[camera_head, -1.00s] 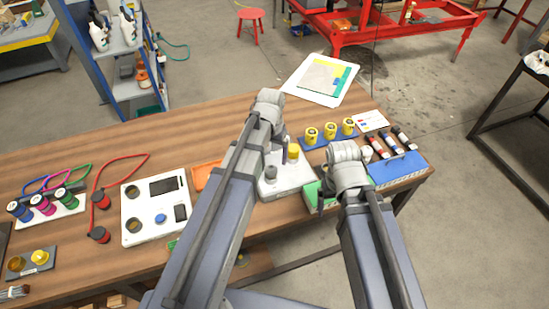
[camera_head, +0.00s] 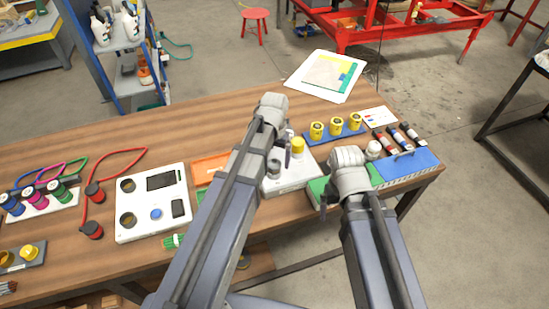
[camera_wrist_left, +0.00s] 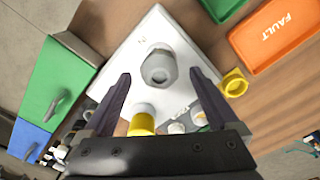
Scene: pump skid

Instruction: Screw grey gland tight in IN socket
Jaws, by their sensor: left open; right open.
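The grey gland (camera_wrist_left: 158,67) stands in the white block (camera_wrist_left: 178,30) beside faint lettering that looks like IN. In the left wrist view it appears between the fingers of my open left gripper (camera_wrist_left: 160,74), with gaps on both sides. How deep it is seated cannot be told. A yellow-capped post (camera_wrist_left: 142,124) stands on the same block. In the head view the block (camera_head: 285,182) and yellow cap (camera_head: 298,146) show beside my left gripper (camera_head: 286,152), whose arm covers part of them. My right gripper (camera_head: 327,198) is open near the green case (camera_head: 316,190), with its tips hard to see.
An orange FAULT tray (camera_wrist_left: 275,34) and a loose yellow ring (camera_wrist_left: 233,84) lie near the block. A blue case (camera_head: 410,165) and a rack with yellow cups (camera_head: 336,128) stand to the right. A white panel (camera_head: 150,228) lies left.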

